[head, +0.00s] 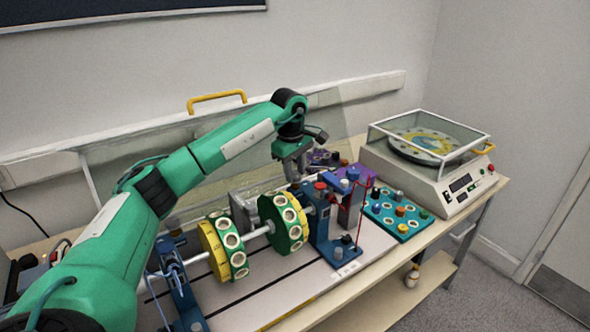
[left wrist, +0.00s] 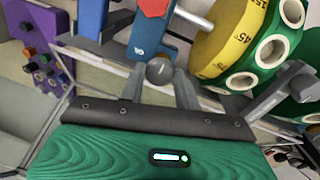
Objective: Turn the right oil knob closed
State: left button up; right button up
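My left gripper (head: 293,175) reaches down from above, at the back of the blue right bearing stand (head: 321,238). In the left wrist view its two grey fingers (left wrist: 160,85) are apart, one on each side of a small round grey knob (left wrist: 160,71) beside the blue stand (left wrist: 146,45). I cannot tell whether either finger touches the knob. The knob's turn position is not clear, and in the head view the gripper hides it. A red cap (head: 320,186) sits on top of the stand. My right gripper is not in view.
A shaft carries two green and yellow discs (head: 283,222) left of the stand. A white balance machine (head: 430,170) is at the far right. A clear panel (head: 330,125) rises behind.

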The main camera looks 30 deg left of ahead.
pick_arm(q)
jog(key=c, duration=0.4)
